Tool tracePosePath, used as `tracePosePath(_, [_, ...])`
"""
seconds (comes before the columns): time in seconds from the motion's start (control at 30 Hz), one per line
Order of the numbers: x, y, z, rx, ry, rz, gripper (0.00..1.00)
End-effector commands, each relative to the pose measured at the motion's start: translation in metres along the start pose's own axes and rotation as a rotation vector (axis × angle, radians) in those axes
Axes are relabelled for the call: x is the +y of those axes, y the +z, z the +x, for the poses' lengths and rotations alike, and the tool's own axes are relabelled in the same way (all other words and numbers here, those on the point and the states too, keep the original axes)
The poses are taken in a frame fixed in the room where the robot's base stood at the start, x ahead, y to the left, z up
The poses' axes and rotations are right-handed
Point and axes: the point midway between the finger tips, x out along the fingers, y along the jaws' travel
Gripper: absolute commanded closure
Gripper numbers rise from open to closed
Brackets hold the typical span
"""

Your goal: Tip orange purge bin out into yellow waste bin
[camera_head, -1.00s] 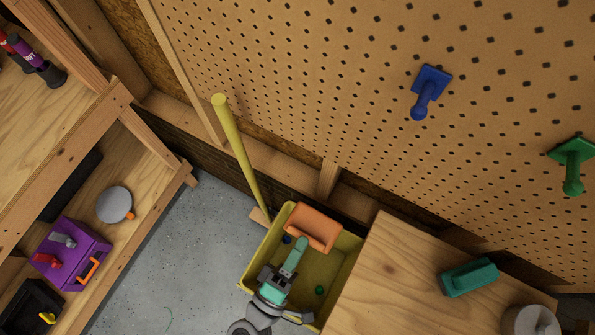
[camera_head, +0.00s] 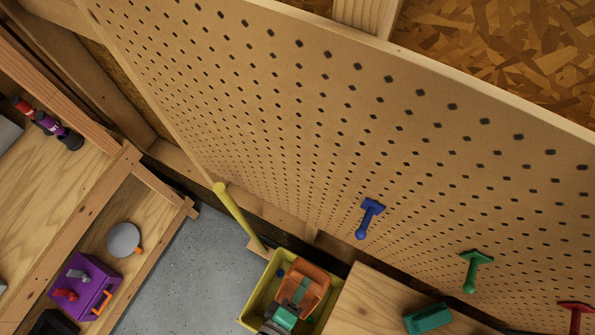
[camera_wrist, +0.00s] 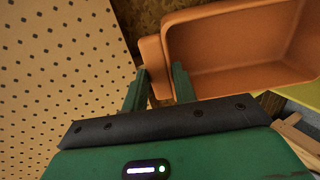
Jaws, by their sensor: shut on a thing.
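My gripper (camera_head: 299,294) is shut on the orange purge bin (camera_head: 318,278) and holds it over the yellow waste bin (camera_head: 256,291). In the wrist view my gripper's fingers (camera_wrist: 158,88) pinch a flange on the side of the orange bin (camera_wrist: 215,50). Its open inside faces the wrist camera, and the part I see looks bare. The yellow bin stands on the floor. A small blue piece (camera_head: 281,273) shows inside it. The rest of its inside is hidden by the orange bin and my gripper.
A wooden bench top (camera_head: 365,305) is close on the yellow bin's right. A yellow bat-like stick (camera_head: 238,215) leans behind it. A pegboard (camera_head: 300,120) with coloured hooks rises at the back. A shelf with a purple box (camera_head: 83,285) is at left; bare floor (camera_head: 195,270) lies between.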

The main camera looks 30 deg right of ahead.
Motion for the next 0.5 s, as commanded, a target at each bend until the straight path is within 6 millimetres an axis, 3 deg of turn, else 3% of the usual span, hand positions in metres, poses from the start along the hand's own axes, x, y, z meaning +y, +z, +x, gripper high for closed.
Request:
tracePosePath(0.03, [0.015, 0.001, 0.000, -0.003, -0.057, 0.003, 1.00])
tracePosePath(0.33, [0.030, -0.001, 0.031, 0.000, -0.458, 0.008, 1.00])
tracePosePath(0.5, [0.020, 0.000, 0.042, -0.003, -0.673, 0.006, 1.00])
